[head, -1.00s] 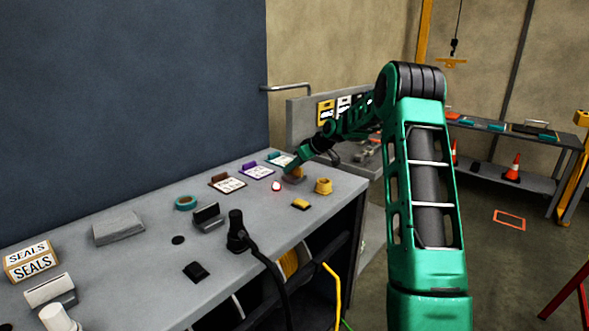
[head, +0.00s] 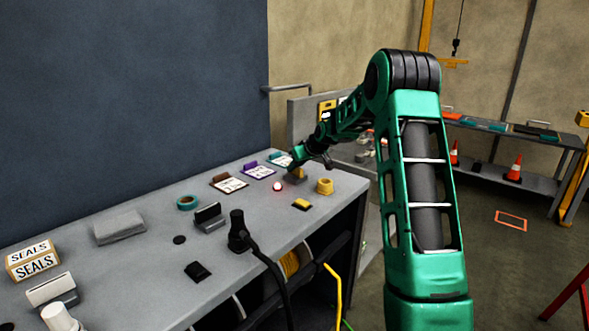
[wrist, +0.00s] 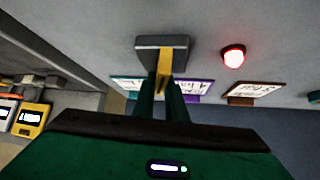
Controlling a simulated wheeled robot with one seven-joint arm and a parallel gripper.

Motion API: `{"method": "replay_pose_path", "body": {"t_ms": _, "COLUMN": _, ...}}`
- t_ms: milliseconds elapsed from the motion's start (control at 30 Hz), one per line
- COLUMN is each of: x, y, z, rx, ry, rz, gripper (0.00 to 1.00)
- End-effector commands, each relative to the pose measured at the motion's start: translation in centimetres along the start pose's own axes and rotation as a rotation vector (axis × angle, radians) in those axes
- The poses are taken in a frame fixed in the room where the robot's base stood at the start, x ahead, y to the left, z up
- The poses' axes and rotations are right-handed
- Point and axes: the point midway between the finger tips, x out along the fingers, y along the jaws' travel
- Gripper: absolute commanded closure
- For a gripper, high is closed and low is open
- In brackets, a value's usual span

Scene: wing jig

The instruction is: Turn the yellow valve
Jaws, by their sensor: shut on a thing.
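The yellow valve (wrist: 164,62) shows in the wrist view as a narrow yellow bar on a dark grey block (wrist: 148,43). My gripper (wrist: 163,80) is shut on the yellow bar, with one green finger on each side of it. In the head view my gripper (head: 295,163) reaches down to the valve (head: 299,172) near the far right end of the grey bench (head: 130,268). The gripper partly covers the valve there, so its exact angle is hard to tell.
A glowing red and white lamp (head: 277,187) stands just left of the valve. A yellow tape roll (head: 324,186) and a small black and yellow item (head: 302,204) lie nearby. Label cards (head: 229,183) line the back. A black cabled tool (head: 237,230) stands at the front.

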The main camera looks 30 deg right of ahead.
Motion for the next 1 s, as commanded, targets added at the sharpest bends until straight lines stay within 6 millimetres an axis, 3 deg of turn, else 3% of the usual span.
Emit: {"method": "replay_pose_path", "body": {"t_ms": 1000, "x": 0.27, "y": -0.53, "z": -0.26, "rx": 0.674, "ry": 0.001, "rz": 0.675, "gripper": 1.0}}
